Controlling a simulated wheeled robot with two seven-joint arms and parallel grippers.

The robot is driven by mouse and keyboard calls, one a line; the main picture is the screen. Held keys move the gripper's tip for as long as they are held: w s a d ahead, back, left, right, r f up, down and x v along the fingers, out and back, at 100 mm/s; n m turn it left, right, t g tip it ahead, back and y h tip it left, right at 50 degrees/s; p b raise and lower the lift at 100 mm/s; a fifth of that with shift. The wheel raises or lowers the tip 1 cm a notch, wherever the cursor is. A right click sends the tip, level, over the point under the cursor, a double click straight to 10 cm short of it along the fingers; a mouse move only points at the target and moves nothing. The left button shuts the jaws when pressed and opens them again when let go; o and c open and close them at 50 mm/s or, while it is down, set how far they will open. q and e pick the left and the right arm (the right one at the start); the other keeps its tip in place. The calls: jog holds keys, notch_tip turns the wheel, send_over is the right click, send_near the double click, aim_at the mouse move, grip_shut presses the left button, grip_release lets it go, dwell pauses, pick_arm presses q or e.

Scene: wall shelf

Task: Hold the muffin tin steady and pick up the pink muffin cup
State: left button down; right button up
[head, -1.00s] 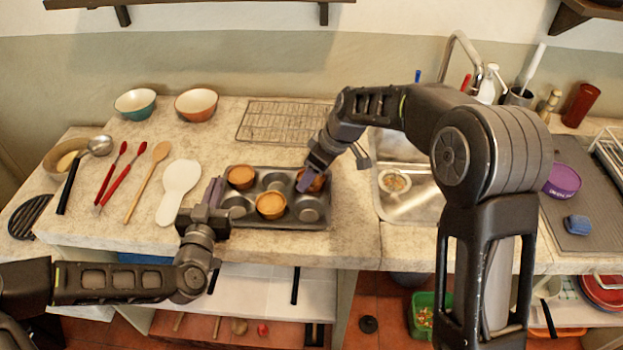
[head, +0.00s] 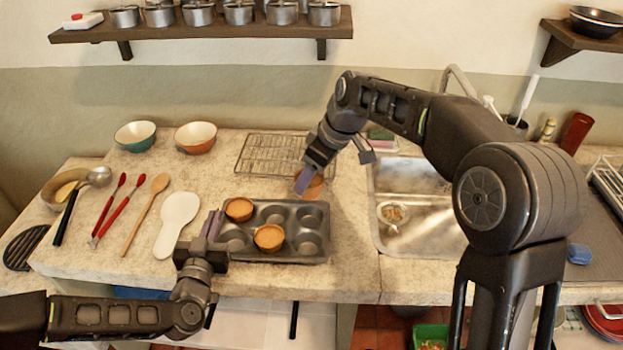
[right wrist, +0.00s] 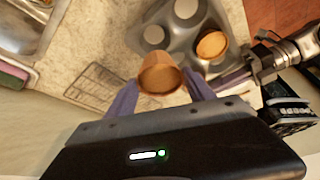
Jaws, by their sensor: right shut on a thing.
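The dark muffin tin (head: 288,258) lies on the counter; it also shows in the right wrist view (right wrist: 178,38). Two orange-brown cups, one at the back left (head: 239,209) and one at the front middle (head: 269,238), sit in it. My right gripper (head: 308,184) is shut on a muffin cup (right wrist: 160,75), raised above the tin's back right. This cup looks pinkish-brown, so its pink colour is not clear. My left gripper (head: 213,226) is at the tin's left edge; whether its fingers pinch the rim is hidden.
A wire rack (head: 272,152) lies behind the tin. A white spoon rest (head: 177,222), a wooden spoon (head: 146,215) and red-handled tools lie left. Two bowls stand at the back. The sink (head: 415,205) is at the right. A shelf (head: 200,28) with pots hangs above.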

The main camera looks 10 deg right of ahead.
dwell(0.3)
pick_arm(q)
jog(key=c, duration=1.6)
grip_release()
jog(key=shift+o, duration=0.2)
jog(key=shift+s, duration=0.1)
jog(key=v, duration=0.7)
jog(key=shift+s+a, duration=0.1)
jog(key=shift+s, duration=0.05)
pick_arm(e)
jog(key=shift+f, duration=0.1)
